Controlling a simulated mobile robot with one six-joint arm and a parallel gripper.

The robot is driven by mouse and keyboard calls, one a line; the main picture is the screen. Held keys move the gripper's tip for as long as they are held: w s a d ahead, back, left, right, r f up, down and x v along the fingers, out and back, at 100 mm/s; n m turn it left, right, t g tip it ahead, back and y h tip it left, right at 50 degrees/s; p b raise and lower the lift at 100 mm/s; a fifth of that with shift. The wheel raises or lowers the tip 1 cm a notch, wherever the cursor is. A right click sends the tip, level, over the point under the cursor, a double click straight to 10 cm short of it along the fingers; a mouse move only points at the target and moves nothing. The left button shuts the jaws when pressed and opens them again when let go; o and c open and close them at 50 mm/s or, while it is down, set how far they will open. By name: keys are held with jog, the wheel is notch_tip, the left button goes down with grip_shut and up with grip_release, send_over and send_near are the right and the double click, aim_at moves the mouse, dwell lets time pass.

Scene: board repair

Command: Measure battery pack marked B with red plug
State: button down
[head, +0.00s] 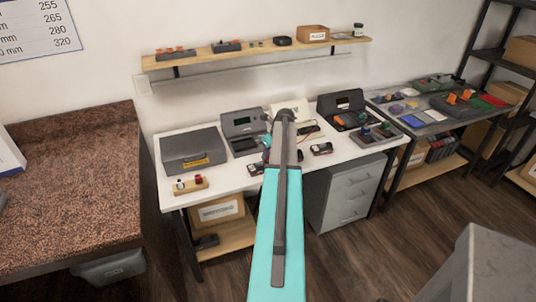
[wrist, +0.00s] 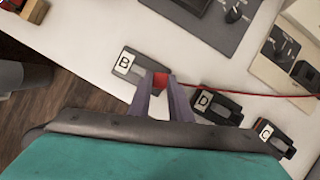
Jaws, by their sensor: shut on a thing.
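My gripper (wrist: 163,86) is shut on the red plug (wrist: 160,79), which shows between its fingertips in the wrist view. The plug is at the right end of the dark battery pack marked B (wrist: 124,63); I cannot tell whether it touches or sits in the pack. A red cable (wrist: 250,94) runs right from the plug. Pack D (wrist: 217,103) and pack C (wrist: 272,137) lie to the right on the white bench. A beige panel with a dial (wrist: 283,50) is at upper right. In the head view my arm hides most of the gripper and the plug.
The white bench (head: 225,180) also holds a grey case (head: 193,148), a grey device with a display (head: 242,124) and an open black case (head: 342,104). A wooden block with knobs (head: 190,185) is at the front left. A shelf (head: 200,56) hangs above.

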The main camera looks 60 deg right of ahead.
jog(key=shift+f, duration=0.45)
dwell(1.0)
jog(key=c, duration=1.3)
grip_release()
jog(key=shift+o, duration=0.2)
jog(key=shift+r+p, duration=1.05)
jog(key=shift+r, duration=0.55)
jog(key=shift+r+p, duration=1.85)
jog(key=shift+r, duration=1.1)
jog(key=shift+f, duration=0.1)
